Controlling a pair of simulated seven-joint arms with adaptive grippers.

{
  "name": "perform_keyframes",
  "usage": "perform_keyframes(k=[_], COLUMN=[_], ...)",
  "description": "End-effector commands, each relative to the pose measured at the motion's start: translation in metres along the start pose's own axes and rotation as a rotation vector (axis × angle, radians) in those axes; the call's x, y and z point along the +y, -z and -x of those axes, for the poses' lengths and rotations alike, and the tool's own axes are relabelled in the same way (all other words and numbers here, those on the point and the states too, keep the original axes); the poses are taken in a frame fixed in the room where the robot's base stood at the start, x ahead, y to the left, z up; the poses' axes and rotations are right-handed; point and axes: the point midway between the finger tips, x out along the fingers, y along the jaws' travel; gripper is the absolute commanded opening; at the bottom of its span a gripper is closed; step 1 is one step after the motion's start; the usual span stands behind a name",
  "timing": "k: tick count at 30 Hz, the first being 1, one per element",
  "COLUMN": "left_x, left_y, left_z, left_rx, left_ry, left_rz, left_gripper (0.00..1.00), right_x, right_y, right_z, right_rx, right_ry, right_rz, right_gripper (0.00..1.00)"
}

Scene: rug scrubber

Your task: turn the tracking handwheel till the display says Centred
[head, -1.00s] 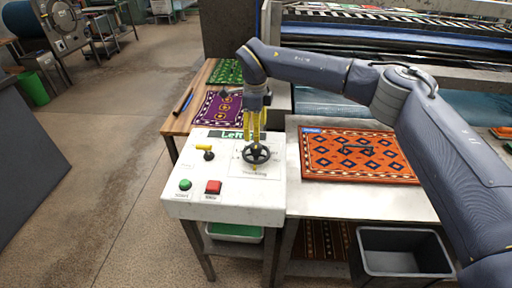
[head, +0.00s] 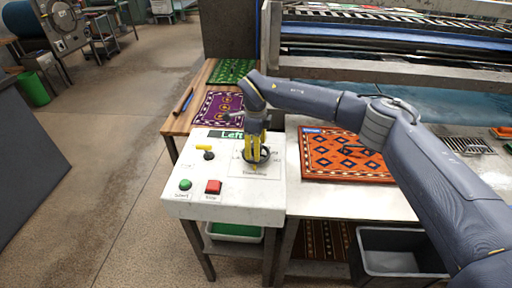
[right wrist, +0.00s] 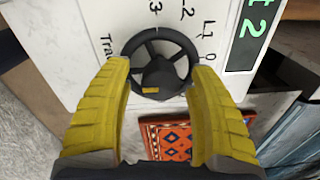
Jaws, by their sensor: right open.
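The tracking handwheel (head: 246,157) is a small black wheel on the top of the white control console; the right wrist view shows its spokes and hub (right wrist: 160,72). My right gripper (head: 257,159) is at the wheel with its yellow fingers apart. In the right wrist view the open fingers (right wrist: 160,80) stand on either side of the rim; whether they touch it I cannot tell. The green-lit display (head: 231,134) behind the wheel reads "Left", and the right wrist view shows its end, "t 2" (right wrist: 250,30). My left gripper is out of view.
The console (head: 237,211) also carries a green button (head: 186,185), a red button (head: 213,187) and a yellow-and-black switch (head: 206,152). An orange rug (head: 340,160) lies on the metal table to the right. A grey bin (head: 400,262) stands below.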

Motion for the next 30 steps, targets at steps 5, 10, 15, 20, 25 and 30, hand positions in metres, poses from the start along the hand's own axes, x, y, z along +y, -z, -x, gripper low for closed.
perform_keyframes(k=[5, 10, 15, 20, 25, 30], left_x=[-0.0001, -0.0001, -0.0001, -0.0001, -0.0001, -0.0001], left_y=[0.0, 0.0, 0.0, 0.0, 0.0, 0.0], left_z=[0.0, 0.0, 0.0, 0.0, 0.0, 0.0], left_rx=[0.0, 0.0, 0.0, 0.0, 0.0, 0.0], left_ry=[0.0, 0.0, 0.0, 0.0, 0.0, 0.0], left_rz=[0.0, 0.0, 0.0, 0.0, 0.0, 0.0], left_gripper=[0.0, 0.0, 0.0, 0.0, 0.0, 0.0], right_x=[0.0001, 0.0001, 0.0001, 0.0001, 0.0002, -0.0002], right_y=[0.0, 0.0, 0.0, 0.0, 0.0, 0.0], right_z=[0.0001, 0.0001, 0.0001, 0.0002, 0.0002, 0.0004], right_rx=[0.0, 0.0, 0.0, 0.0, 0.001, 0.004], right_ry=[0.0, 0.0, 0.0, 0.0, 0.0, 0.001], right_rz=[0.0, 0.0, 0.0, 0.0, -0.02, -0.096], right_gripper=[0.49, 0.3, 0.1, 0.0, 0.0, 0.0])
